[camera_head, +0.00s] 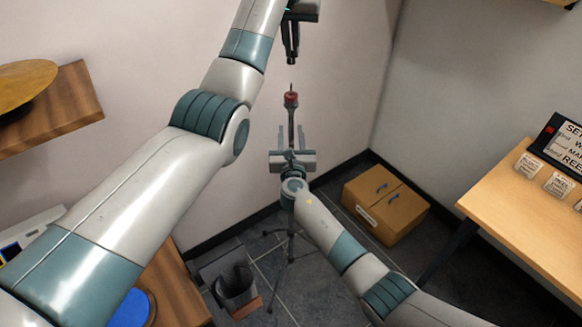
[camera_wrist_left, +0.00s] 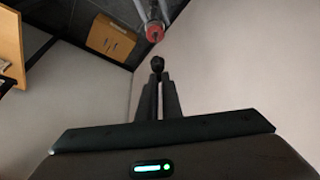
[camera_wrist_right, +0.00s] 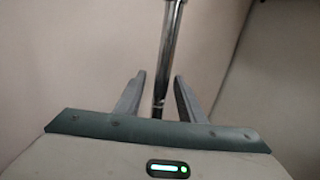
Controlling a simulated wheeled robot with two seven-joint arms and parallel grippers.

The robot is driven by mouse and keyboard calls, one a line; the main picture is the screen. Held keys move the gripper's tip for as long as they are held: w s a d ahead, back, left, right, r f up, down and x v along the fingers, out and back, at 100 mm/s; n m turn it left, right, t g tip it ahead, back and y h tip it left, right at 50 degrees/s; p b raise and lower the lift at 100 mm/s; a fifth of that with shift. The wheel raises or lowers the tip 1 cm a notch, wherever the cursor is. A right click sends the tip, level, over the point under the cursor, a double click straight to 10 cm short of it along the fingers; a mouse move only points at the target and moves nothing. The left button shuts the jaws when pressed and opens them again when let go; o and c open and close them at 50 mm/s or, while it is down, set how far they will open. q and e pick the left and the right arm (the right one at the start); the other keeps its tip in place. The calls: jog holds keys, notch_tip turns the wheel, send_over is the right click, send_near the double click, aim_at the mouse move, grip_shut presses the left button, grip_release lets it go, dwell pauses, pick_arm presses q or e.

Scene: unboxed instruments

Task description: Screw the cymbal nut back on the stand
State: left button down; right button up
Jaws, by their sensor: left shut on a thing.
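The cymbal stand (camera_head: 291,118) rises in the middle of the head view, topped by a red felt or washer (camera_head: 291,99) and a thin bare tip. My left gripper (camera_head: 291,60) points down above the tip, shut on the small black cymbal nut (camera_wrist_left: 157,63). In the left wrist view the nut sits at the fingertips, close to the red piece (camera_wrist_left: 154,33) and apparently apart from it. My right gripper (camera_head: 291,138) is lower, with its fingers spread on either side of the stand's chrome rod (camera_wrist_right: 171,45). The rod passes between the fingers with gaps showing.
A brass cymbal (camera_head: 22,84) lies on a wooden shelf (camera_head: 62,108) at the left. A cardboard box (camera_head: 385,205) and a dark bin (camera_head: 235,284) stand on the floor near the stand's legs. A wooden desk (camera_head: 520,210) with signs is at the right.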

jog(key=shift+w, duration=1)
grip_shut()
pick_arm(q)
jog(key=shift+f, duration=2.5)
jog(key=shift+f, duration=0.15)
jog(key=shift+f, duration=0.75)
jog(key=shift+f, duration=0.55)
